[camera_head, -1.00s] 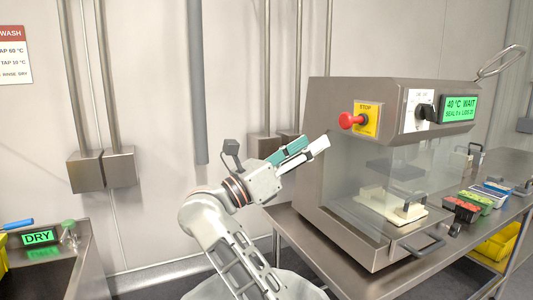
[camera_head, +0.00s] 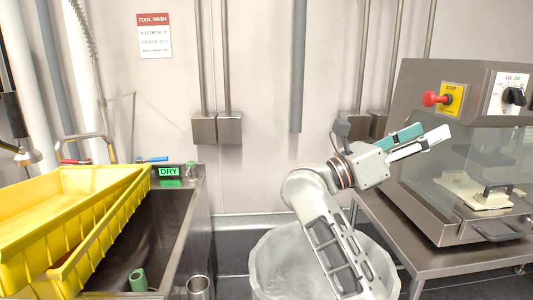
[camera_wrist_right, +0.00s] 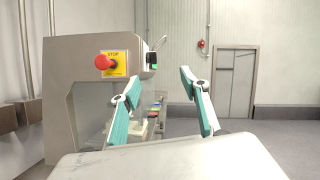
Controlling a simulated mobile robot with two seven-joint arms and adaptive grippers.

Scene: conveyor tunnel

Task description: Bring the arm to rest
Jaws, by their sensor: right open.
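My right arm rises from the bottom middle of the head view. Its gripper (camera_head: 414,141) has teal-padded fingers and points to the right, in front of the steel machine (camera_head: 414,100). In the right wrist view the two fingers of the gripper (camera_wrist_right: 163,108) stand wide apart with nothing between them. The machine with its red stop button (camera_wrist_right: 103,62) shows behind the left finger, and no contact is visible. My left gripper is not in view.
Left are a steel sink (camera_head: 196,235), yellow crates (camera_head: 120,182), a green cylinder (camera_head: 138,280) and a metal cup (camera_head: 198,288). A lined bin (camera_head: 268,262) stands below my arm. The machine stands on a steel table (camera_head: 440,262). Wall pipes (camera_head: 299,70) run behind.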

